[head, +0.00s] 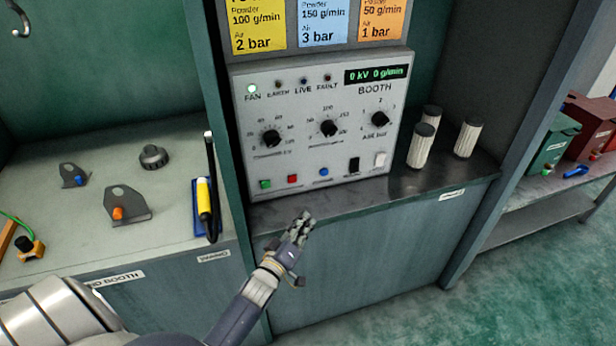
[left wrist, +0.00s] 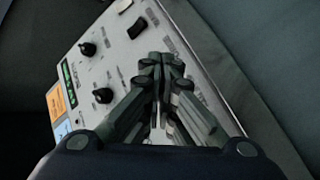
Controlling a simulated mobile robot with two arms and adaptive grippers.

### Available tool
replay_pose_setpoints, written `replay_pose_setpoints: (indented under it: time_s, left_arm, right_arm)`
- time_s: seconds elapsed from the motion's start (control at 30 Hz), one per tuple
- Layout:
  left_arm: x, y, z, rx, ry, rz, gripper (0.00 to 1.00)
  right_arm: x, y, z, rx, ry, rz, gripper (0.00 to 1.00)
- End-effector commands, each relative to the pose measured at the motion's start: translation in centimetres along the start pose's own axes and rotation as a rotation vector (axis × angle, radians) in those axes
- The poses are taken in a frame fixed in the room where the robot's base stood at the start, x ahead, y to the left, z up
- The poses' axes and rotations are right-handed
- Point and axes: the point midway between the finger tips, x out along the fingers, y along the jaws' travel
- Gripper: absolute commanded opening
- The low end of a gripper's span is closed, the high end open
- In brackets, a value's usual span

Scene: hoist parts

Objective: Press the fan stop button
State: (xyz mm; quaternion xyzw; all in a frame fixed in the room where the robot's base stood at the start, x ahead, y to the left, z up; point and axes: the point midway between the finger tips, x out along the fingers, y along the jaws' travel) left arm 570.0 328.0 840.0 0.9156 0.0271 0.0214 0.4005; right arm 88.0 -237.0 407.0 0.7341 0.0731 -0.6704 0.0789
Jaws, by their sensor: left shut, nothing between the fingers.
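The booth control panel (head: 318,130) is an upright grey box with a row of buttons along its lower edge. A red button (head: 292,179) sits between a green button (head: 265,184) and a blue button (head: 324,171). The green lamp (head: 252,89) over the FAN label is lit. My left gripper (head: 303,219) is shut and empty, in front of and below the button row in the head view. In the left wrist view my shut fingers (left wrist: 163,65) cover part of the panel (left wrist: 118,50), hiding the coloured buttons. My right gripper is out of view.
White ribbed cylinders (head: 422,146) stand on the dark shelf right of the panel. A black rocker switch (head: 354,164) and a white one (head: 379,160) are right of the blue button. On the left bench, a yellow handheld tool (head: 204,200) stands near the divider.

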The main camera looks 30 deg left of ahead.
Motion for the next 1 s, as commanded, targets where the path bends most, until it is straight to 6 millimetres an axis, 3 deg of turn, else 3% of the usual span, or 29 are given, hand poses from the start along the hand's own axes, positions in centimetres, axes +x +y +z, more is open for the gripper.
replay_pose_setpoints:
  time_s: [0.17, 0.53, 0.77, 1.0]
  left_arm:
    - [0.5, 1.5, -1.8, -0.027, 0.033, 0.036, 0.00]
    - [0.5, 1.6, -2.0, -0.029, 0.036, 0.040, 0.00]
    - [1.6, 0.7, -2.6, -0.026, 0.035, 0.042, 0.00]
    - [4.0, -1.1, -4.4, -0.025, 0.036, 0.042, 0.00]
  right_arm:
    - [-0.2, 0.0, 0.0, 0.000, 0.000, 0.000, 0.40]
    - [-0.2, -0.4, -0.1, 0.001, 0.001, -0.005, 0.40]
    - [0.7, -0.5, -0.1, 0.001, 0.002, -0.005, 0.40]
    - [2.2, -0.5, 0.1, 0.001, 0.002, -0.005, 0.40]
